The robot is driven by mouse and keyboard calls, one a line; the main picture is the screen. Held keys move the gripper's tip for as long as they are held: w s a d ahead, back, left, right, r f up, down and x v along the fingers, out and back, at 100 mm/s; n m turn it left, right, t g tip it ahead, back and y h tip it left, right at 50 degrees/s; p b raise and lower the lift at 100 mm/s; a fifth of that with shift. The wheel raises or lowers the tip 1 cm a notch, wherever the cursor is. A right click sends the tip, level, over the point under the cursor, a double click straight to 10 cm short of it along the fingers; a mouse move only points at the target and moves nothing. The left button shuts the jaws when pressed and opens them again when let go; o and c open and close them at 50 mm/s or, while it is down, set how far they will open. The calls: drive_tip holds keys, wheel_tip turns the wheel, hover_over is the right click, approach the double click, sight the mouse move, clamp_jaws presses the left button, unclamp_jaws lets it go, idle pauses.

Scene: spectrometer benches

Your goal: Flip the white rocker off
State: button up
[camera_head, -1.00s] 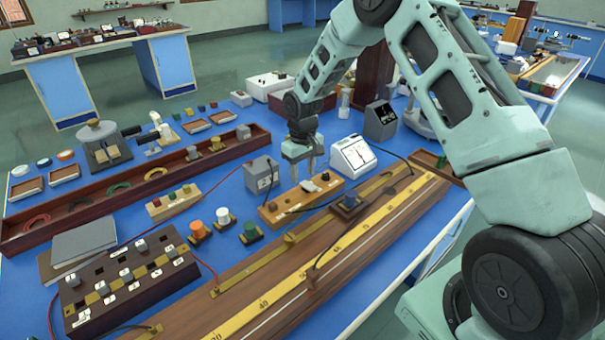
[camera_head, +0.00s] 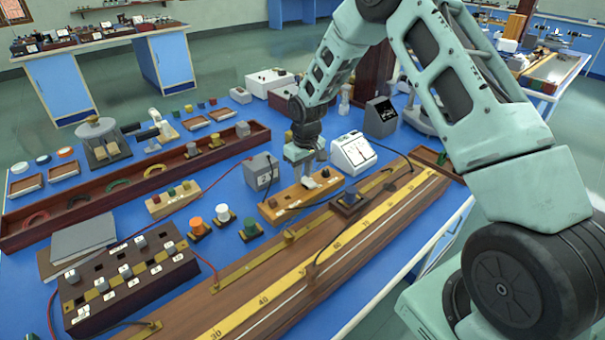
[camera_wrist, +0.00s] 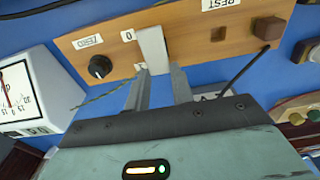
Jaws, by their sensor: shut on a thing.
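The white rocker (camera_wrist: 152,48) is a pale upright lever on a wooden board (camera_wrist: 195,37), beside a label reading "0". In the head view the board (camera_head: 272,212) lies behind the long wooden rule, and the rocker (camera_head: 309,183) shows as a small light piece on it. My gripper (camera_head: 306,176) is down at the board. In the wrist view my gripper (camera_wrist: 158,74) has its fingertips at the near end of the rocker and is shut on it. The exact contact is partly hidden.
A black knob (camera_wrist: 100,67) marked ZERO and a brown button (camera_wrist: 269,28) near the REST label share the board. A white meter (camera_head: 353,154) stands close on the right, a grey box (camera_head: 261,172) on the left.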

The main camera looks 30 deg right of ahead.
drive_tip(key=shift+s+d+t+b, duration=0.1)
drive_tip(key=shift+s+t+b, duration=0.2)
drive_tip(key=shift+t+b, duration=0.7)
drive_tip(key=shift+r+t, duration=0.2)
drive_tip(key=shift+t, duration=0.1)
drive_tip(key=o, duration=1)
drive_tip(key=shift+r, duration=0.1)
drive_tip(key=v, duration=1.7)
drive_tip(key=shift+d+r, duration=0.1)
drive_tip(key=shift+d, duration=0.25)
